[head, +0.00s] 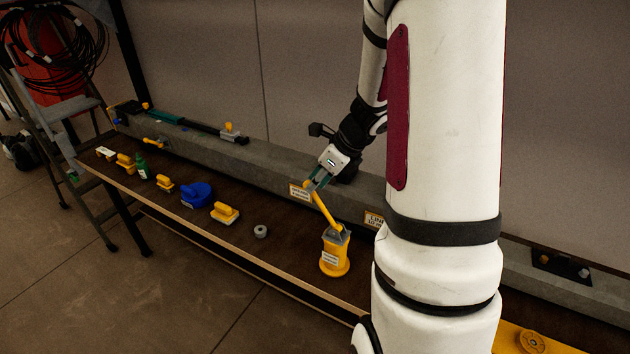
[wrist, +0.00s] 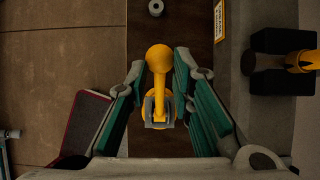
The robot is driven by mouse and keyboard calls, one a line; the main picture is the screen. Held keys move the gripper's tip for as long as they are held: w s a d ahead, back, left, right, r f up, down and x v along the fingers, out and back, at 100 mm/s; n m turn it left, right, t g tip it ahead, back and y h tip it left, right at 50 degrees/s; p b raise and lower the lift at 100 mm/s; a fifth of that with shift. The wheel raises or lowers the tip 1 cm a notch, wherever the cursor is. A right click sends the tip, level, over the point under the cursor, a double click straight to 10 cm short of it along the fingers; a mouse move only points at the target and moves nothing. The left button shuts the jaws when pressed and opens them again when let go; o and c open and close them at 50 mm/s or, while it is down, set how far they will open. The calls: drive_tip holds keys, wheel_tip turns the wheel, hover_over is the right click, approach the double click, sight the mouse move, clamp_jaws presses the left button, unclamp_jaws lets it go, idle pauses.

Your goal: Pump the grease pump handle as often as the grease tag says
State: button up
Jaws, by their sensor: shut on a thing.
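The yellow grease pump (head: 335,258) stands upright on the dark bench top, with a grey cap and a small white label on its body. Its yellow handle (head: 325,213) slants up and left from the cap to my gripper (head: 318,183).
Another bordered tag (head: 374,219) is on the grey beam (head: 260,160), partly behind my arm. A grey ring (head: 261,231), a yellow-handled block (head: 225,213), a blue item (head: 197,195) and a green bottle (head: 142,167) lie left along the bench. A stepladder (head: 85,150) stands at far left.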

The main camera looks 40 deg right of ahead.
drive_tip(key=shift+s+d+r+p, duration=0.3)
drive_tip(key=shift+s+r+p, duration=0.15)
drive_tip(key=shift+s, duration=0.25)
drive_tip(key=shift+s+d+r+p, duration=0.25)
drive_tip(key=shift+s+r+p, duration=0.15)
drive_tip(key=shift+s, duration=0.3)
clamp_jaws()
drive_tip(key=shift+s, duration=0.1)
drive_tip(key=shift+s+d+r+p, duration=0.25)
drive_tip(key=shift+s+r+p, duration=0.15)
drive_tip(key=shift+s, duration=0.25)
drive_tip(key=shift+s+d+r+p, duration=0.25)
drive_tip(key=shift+s+r+p, duration=0.15)
drive_tip(key=shift+s, duration=0.25)
drive_tip(key=shift+s, duration=0.1)
drive_tip(key=shift+s+d+r+p, duration=0.25)
drive_tip(key=shift+s+r+p, duration=0.2)
drive_tip(key=shift+s, duration=0.2)
drive_tip(key=shift+s+d+r+p, duration=0.25)
drive_tip(key=shift+s+r+p, duration=0.15)
drive_tip(key=shift+s, duration=0.25)
drive_tip(key=shift+s+d+r+p, duration=0.25)
drive_tip(key=shift+s+r+p, duration=0.15)
drive_tip(key=shift+s, duration=0.3)
drive_tip(key=shift+s+d+r+p, duration=0.3)
drive_tip(key=shift+s+r, duration=0.1)
drive_tip(key=shift+s, duration=0.3)
